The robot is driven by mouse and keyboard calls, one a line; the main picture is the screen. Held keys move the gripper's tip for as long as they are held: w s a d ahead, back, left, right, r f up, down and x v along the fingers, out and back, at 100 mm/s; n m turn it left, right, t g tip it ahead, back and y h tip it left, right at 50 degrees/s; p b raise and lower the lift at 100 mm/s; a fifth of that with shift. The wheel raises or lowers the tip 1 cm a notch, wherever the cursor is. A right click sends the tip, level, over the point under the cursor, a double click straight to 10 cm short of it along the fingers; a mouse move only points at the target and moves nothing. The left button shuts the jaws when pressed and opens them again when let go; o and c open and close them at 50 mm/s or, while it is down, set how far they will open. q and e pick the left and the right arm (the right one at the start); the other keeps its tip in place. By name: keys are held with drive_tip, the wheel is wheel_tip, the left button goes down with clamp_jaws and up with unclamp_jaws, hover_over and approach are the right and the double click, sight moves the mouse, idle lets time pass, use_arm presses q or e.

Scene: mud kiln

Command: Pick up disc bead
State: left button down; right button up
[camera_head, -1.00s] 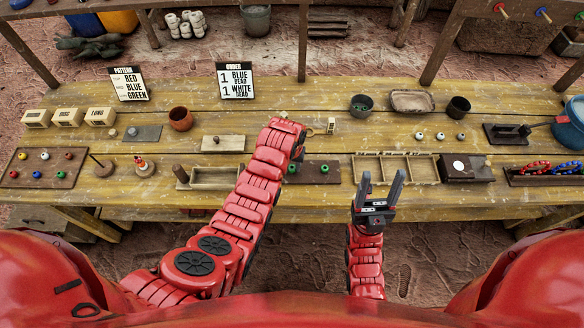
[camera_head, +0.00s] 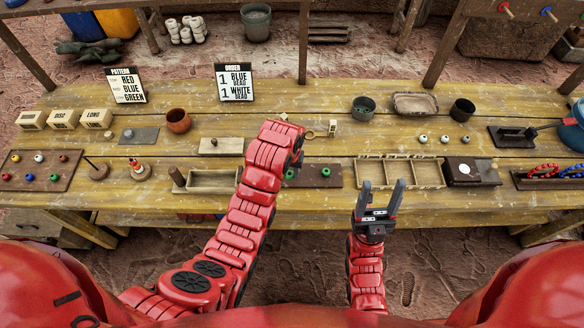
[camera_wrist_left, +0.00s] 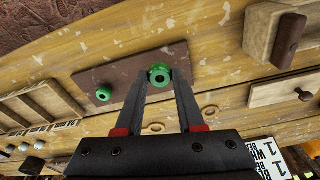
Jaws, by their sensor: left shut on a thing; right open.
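My left gripper (camera_wrist_left: 160,84) is shut on a green bead (camera_wrist_left: 160,74), which shows between the fingertips in the left wrist view. The bead is at the brown board (camera_wrist_left: 130,79); I cannot tell whether it touches the board or is just above it. A second green bead (camera_wrist_left: 103,93) lies on the same board, and it also shows in the head view (camera_head: 325,171). In the head view my left forearm hides most of the left gripper. My right gripper (camera_head: 380,190) is open and empty, in front of the table edge.
An empty wooden tray (camera_head: 213,181) lies left of the board and a divided tray (camera_head: 425,173) right of it. A small block with a knob (camera_head: 222,146) and a brass-coloured ring piece (camera_head: 332,128) lie behind. Three pale beads (camera_head: 423,139) sit farther right.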

use_arm(q)
drive_tip(key=s+a+p, duration=0.1)
drive_tip(key=s+p, duration=0.2)
drive_tip(key=s, duration=0.3)
drive_tip(key=s+a+r+p, duration=0.1)
drive_tip(key=s+a+p, duration=0.1)
drive_tip(key=s, duration=0.4)
drive_tip(key=shift+s+r+p, duration=0.15)
drive_tip(key=shift+r+p, duration=0.05)
drive_tip(key=shift+p, duration=0.4)
drive_tip(key=shift+r, duration=0.1)
drive_tip(key=shift+r+p, duration=0.4)
drive_tip(key=shift+p, duration=0.1)
